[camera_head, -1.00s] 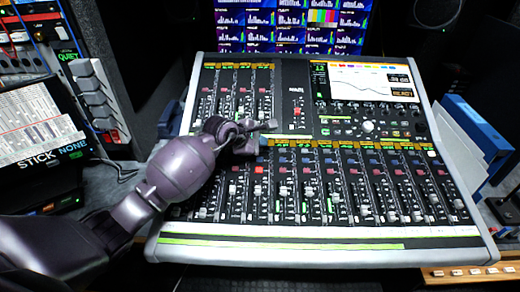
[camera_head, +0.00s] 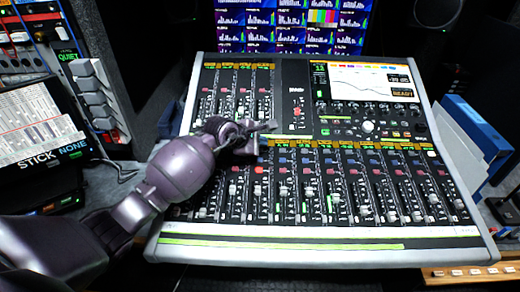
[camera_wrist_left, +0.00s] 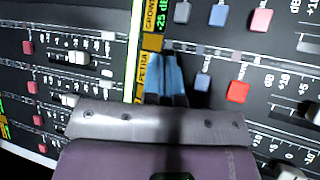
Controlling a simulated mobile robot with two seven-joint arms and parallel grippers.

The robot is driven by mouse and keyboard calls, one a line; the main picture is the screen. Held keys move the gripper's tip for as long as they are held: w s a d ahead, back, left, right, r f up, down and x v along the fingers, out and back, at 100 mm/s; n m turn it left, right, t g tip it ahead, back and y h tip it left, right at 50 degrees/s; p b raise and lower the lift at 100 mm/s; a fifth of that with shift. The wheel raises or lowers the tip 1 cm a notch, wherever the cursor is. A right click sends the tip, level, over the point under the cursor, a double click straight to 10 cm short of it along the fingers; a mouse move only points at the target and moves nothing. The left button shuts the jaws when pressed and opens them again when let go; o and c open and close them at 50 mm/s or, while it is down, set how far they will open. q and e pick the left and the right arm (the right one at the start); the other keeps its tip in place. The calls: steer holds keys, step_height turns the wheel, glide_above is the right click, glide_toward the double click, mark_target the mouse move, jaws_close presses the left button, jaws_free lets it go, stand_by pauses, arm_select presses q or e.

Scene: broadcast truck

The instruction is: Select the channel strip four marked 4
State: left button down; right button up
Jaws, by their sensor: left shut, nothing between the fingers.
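The mixing console (camera_head: 292,72) fills the middle of the head view, with a short upper bank of channel strips (camera_head: 237,93) at the left and a longer lower bank (camera_head: 360,190). My left gripper (camera_head: 270,126) is shut and empty over the console, between the two banks. In the left wrist view its fingertips (camera_wrist_left: 167,62) are together beside a yellow label reading PETRA (camera_wrist_left: 141,77). A red button (camera_wrist_left: 238,91) and a dim blue button (camera_wrist_left: 202,82) lie to their right. I cannot read a strip marked 4. My gripper and forearm hide part of the left strips. Contact cannot be told.
A console screen (camera_head: 365,82) is at the upper right, below a bank of monitors (camera_head: 290,25). A rack with a QUIET label (camera_head: 68,56) and a STICK NONE panel (camera_head: 50,155) stand at the left. A blue binder (camera_head: 475,128) is at the right.

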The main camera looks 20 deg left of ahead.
mark_target(260, 156)
arm_select(q)
steer(key=shift+f, duration=0.15)
arm_select(e)
steer(key=shift+f, duration=0.1)
stand_by(0.3)
arm_select(q)
steer(key=shift+f, duration=0.3)
arm_select(e)
steer(key=shift+s+f, duration=0.1)
steer(key=shift+f, duration=0.15)
arm_select(q)
steer(key=shift+w+f+b, duration=0.1)
steer(key=shift+f+b, duration=0.3)
steer(key=shift+b, duration=0.05)
arm_select(e)
steer(key=shift+s+f, duration=0.15)
steer(key=shift+f, duration=0.2)
stand_by(0.5)
arm_select(q)
steer(key=shift+r+p, duration=0.5)
steer(key=shift+r, duration=0.35)
arm_select(e)
steer(key=shift+w+r, duration=0.25)
steer(key=shift+r, duration=0.55)
